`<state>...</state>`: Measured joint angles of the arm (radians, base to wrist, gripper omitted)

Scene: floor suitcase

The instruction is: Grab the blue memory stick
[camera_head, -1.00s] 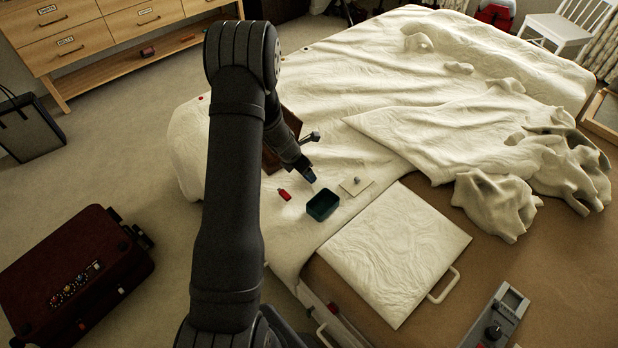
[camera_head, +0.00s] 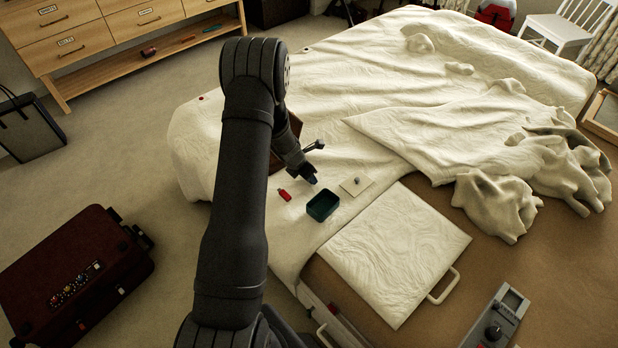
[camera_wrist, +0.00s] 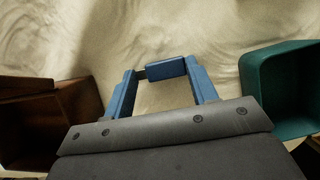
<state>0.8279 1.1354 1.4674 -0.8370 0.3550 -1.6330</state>
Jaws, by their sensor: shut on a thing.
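My gripper (camera_head: 311,181) is low over the cream bed cover, just behind the teal bin (camera_head: 322,206). In the wrist view my gripper (camera_wrist: 162,74) has two blue fingers, shut on the blue memory stick (camera_wrist: 168,67). The stick lies crosswise between the fingertips, with its dark connector end toward the left finger. The stick cannot be made out in the head view. Whether it still touches the cover is unclear.
The teal bin's wall (camera_wrist: 262,95) is close on the right in the wrist view, and a brown box (camera_wrist: 45,112) is on the left. A red stick (camera_head: 284,194) and a pale card with a grey knob (camera_head: 350,187) lie nearby on the cover.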

